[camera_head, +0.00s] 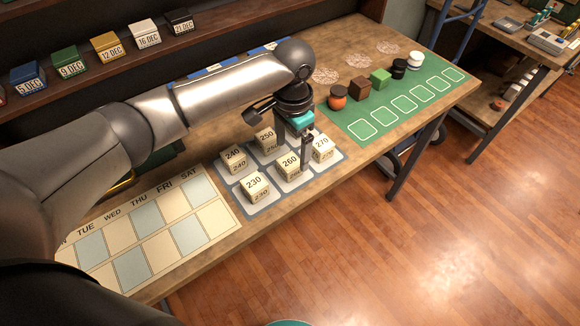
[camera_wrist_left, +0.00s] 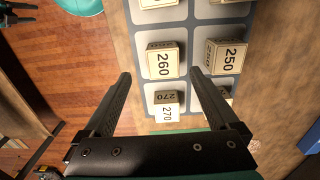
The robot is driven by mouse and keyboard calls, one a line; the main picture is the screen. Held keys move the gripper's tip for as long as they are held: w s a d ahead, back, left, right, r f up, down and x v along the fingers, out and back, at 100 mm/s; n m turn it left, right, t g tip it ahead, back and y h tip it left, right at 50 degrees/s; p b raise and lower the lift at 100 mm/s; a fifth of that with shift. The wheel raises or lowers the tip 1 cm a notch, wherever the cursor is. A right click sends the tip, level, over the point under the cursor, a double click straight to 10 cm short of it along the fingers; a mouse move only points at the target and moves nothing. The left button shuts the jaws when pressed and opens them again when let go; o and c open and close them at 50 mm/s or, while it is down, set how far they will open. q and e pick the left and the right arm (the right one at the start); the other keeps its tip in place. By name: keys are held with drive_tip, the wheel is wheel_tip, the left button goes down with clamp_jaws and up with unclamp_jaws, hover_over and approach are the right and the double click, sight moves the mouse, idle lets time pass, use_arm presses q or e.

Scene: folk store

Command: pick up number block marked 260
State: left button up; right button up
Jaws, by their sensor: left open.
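The cream block marked 260 (camera_head: 289,166) stands on the grey tray (camera_head: 294,198) in the head view, between blocks 230 (camera_head: 255,190) and 270 (camera_head: 322,147). It also shows in the left wrist view (camera_wrist_left: 163,63), near the middle. My left gripper (camera_head: 305,142) is open and empty, pointing down over the tray beside blocks 260 and 270. In the left wrist view its fingertips (camera_wrist_left: 160,76) appear either side of block 260, with block 270 (camera_wrist_left: 167,106) between the fingers. I cannot tell its exact height.
Blocks 240 (camera_head: 233,158) and 250 (camera_head: 266,139) stand in the tray's far row; another is partly hidden behind a finger in the wrist view. A calendar board (camera_head: 165,232) lies left.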

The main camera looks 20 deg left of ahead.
sight(290, 161)
use_arm(q)
drive_tip(key=f, duration=0.2)
drive_tip(key=f+b, duration=0.1)
drive_tip(key=f, duration=0.3)
drive_tip(key=shift+a+f, duration=0.2)
drive_tip(key=shift+a, duration=0.05)
drive_tip(key=shift+r, duration=0.1)
drive_tip(key=c, duration=1.5)
